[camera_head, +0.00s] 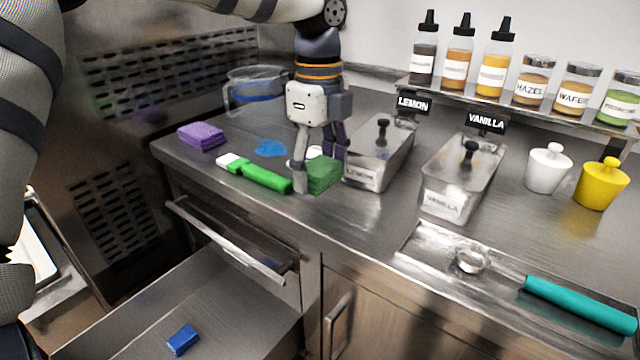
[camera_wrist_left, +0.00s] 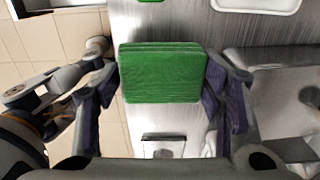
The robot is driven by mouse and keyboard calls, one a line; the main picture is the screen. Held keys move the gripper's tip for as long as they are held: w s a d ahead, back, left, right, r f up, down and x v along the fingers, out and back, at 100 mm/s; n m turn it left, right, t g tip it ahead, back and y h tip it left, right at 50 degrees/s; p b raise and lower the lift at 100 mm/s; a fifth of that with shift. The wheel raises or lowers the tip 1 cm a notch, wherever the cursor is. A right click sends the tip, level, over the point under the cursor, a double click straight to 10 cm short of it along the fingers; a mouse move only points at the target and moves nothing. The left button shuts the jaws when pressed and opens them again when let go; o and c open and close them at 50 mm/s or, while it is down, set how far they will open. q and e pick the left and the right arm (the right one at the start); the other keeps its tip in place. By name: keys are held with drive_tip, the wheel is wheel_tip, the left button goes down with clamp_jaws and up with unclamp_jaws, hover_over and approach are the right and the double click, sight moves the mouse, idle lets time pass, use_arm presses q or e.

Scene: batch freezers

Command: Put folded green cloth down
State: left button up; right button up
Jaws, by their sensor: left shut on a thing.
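The folded green cloth (camera_head: 325,175) is between the fingers of my left gripper (camera_head: 318,180), at the counter's front part, left of the lemon pan. The left wrist view shows the folded green cloth (camera_wrist_left: 162,72) squarely between the two fingers of my left gripper (camera_wrist_left: 160,88), which is shut on it. The cloth is at or just above the counter top; I cannot tell whether it touches. My right gripper is not in view.
The lemon pan (camera_head: 365,172) stands close on the right. An open drawer (camera_head: 225,300) holds a blue block (camera_head: 183,340).

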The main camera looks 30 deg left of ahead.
sight(317, 200)
use_arm(q)
drive_tip(key=shift+w+a+f, duration=0.15)
drive_tip(key=shift+w+f, duration=0.1)
drive_tip(key=shift+f, duration=0.1)
drive_tip(key=f, duration=0.3)
drive_tip(key=shift+w+a+f, duration=0.15)
drive_tip(key=shift+a+f, duration=0.05)
drive_tip(key=shift+r, duration=0.1)
drive_tip(key=o, duration=0.9)
drive_tip(key=shift+f, duration=0.2)
drive_tip(key=shift+o, duration=0.2)
drive_tip(key=shift+r, duration=0.1)
wheel_tip(317, 200, up, 12)
drive_tip(key=shift+d+r, duration=0.1)
